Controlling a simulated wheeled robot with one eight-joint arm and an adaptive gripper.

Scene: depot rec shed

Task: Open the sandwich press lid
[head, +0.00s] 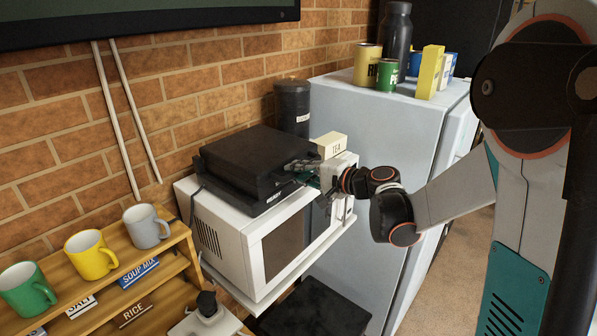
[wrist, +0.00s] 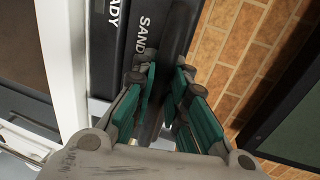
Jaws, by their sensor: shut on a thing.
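The black sandwich press (head: 247,160) sits on top of the white microwave at the middle of the head view. Its lid looks down on its base. In the wrist view its dark front (wrist: 125,50) carries white lettering, partly cut off. My gripper (head: 300,172) reaches in from the right to the press's front right side. In the wrist view my gripper (wrist: 168,72) has its green-padded fingers on both sides of a dark edge of the press, shut on what looks like the lid's handle. The fingers hide most of the gripped part.
The microwave (head: 258,250) stands on a white shelf. The fridge (head: 372,125), with cans and bottles on top, is to the right. Mugs stand on a wooden rack (head: 180,232) at left.

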